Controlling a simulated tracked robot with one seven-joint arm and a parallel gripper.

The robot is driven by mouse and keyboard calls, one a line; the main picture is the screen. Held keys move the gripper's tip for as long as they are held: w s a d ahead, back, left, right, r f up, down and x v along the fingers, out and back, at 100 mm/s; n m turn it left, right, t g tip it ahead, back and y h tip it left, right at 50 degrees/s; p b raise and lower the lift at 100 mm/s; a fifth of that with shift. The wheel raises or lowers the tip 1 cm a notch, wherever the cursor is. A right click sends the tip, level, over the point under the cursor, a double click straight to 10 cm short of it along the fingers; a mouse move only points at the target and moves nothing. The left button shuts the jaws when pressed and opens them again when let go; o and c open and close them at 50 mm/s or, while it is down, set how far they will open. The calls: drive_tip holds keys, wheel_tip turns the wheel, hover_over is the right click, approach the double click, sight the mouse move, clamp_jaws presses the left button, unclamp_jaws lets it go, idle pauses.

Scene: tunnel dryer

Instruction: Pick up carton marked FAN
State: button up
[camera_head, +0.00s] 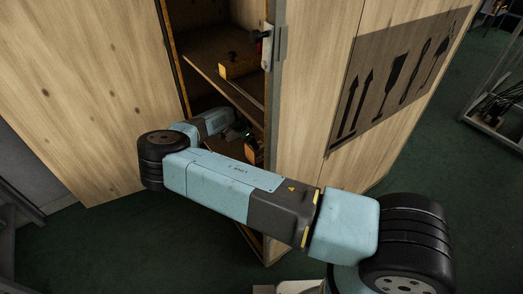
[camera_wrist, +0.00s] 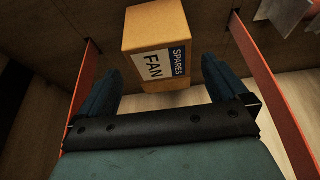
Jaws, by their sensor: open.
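The carton marked FAN (camera_wrist: 150,32) is a brown cardboard box with a white and blue label reading SPARES FAN. It stands ahead of my gripper in the wrist view, at the top middle. My gripper (camera_wrist: 161,68) is open, with its two dark fingers apart, one toward each side of the carton's near end. The fingers do not visibly grip it, and I cannot tell whether either touches it.
Orange-red upright strips (camera_wrist: 285,120) flank my gripper on both sides in the wrist view. In the head view, the cabinet door (camera_head: 85,90) stands open at left, and a shelf (camera_head: 222,82) lies above my forearm.

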sight(259, 143)
drive_tip(key=shift+w+d, duration=0.5)
drive_tip(key=shift+d, duration=0.2)
drive_tip(key=shift+w+d, duration=0.45)
drive_tip(key=shift+d, duration=0.25)
drive_tip(key=shift+x, duration=2.6)
drive_tip(key=shift+w+d, duration=0.1)
drive_tip(key=shift+c, duration=0.3)
drive_tip(key=c, duration=1.7)
